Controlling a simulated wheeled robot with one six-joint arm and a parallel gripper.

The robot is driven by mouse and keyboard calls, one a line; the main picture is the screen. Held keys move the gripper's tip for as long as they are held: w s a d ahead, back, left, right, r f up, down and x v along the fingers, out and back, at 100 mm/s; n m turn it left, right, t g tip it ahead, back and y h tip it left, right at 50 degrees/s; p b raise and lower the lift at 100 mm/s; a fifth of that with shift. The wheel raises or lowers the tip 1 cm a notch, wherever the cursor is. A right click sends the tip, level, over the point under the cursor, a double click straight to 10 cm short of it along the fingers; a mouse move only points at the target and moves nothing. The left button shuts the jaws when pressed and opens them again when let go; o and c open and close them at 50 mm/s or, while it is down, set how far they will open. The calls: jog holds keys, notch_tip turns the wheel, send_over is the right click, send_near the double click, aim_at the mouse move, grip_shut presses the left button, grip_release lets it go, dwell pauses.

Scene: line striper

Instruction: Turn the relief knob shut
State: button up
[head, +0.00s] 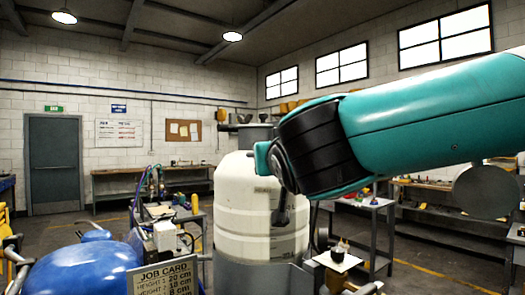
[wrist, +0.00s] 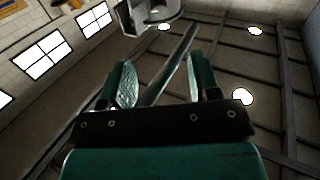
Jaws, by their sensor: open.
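My gripper (wrist: 158,72) shows in the wrist view with its two green fingers apart and nothing between them. It faces up toward the ceiling. In the head view my teal arm reaches in from the right, and its black wrist part is in front of a large white tank (head: 246,222). The fingers cannot be made out clearly there. I cannot pick out the relief knob in either view. A small machine with coloured hoses (head: 158,187) and a white box (head: 164,236) stands left of the tank, with its fine parts too small to tell.
A blue rounded tank (head: 70,268) and a job card (head: 163,281) are at the front left. A grey side table (head: 362,203) stands right of the white tank. A workbench (head: 112,173) lines the back wall. A pale grey part (wrist: 153,14) shows at the wrist view's top.

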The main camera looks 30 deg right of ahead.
jog(key=shift+p+x, duration=1.75)
jog(key=shift+x, duration=6.95)
jog(key=shift+s+d, duration=0.1)
jog(key=shift+d, duration=0.1)
jog(key=c, duration=0.9)
